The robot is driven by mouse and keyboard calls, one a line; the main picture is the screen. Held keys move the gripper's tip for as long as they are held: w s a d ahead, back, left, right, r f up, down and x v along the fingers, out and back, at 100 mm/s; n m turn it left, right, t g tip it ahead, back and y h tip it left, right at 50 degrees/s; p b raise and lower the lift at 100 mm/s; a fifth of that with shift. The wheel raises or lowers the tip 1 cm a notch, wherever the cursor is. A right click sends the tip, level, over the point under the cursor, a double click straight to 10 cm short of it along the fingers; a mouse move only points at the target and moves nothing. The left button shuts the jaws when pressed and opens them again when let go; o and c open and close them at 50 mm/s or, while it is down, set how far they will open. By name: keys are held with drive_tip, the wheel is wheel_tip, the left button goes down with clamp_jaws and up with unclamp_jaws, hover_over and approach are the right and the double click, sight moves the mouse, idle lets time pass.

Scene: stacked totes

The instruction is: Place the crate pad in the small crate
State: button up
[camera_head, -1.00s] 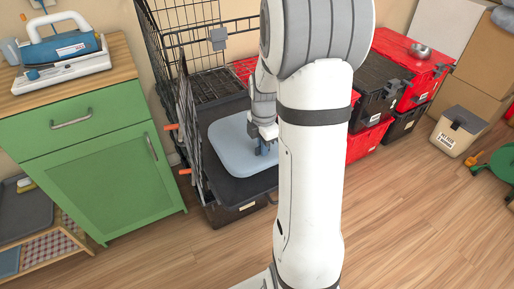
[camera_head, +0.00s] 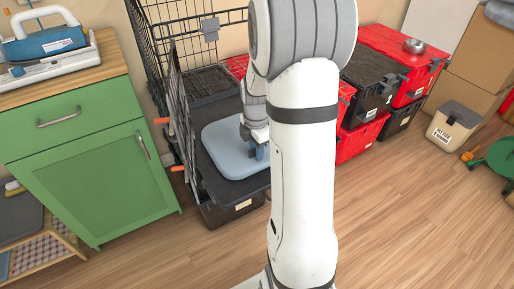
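The crate pad (camera_head: 222,153) is a light blue-grey slab with rounded corners. It lies nearly flat at the open front of the black wire crate (camera_head: 160,58), over a dark tray (camera_head: 213,180). I cannot tell whether the pad's underside touches the tray.
A green cabinet (camera_head: 95,178) stands left of the crate, with an open wire door (camera_head: 184,125) between. Red totes (camera_head: 362,140) and black totes (camera_head: 372,84) are stacked to the right. A beige bin (camera_head: 452,128) stands farther right. The wooden floor in front is clear.

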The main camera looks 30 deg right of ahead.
drive_tip(key=shift+r, duration=0.1)
wheel_tip(320, 180, up, 11)
drive_tip(key=p, duration=0.3)
drive_tip(key=s+a+r+m+t, duration=0.1)
drive_tip(key=s+a+r+m, duration=0.1)
drive_tip(key=s+a+m, duration=1.2)
drive_tip(key=s+m, duration=0.2)
drive_tip(key=m, duration=0.2)
drive_tip(key=shift+r+t, duration=0.3)
drive_tip(key=shift+r, duration=0.05)
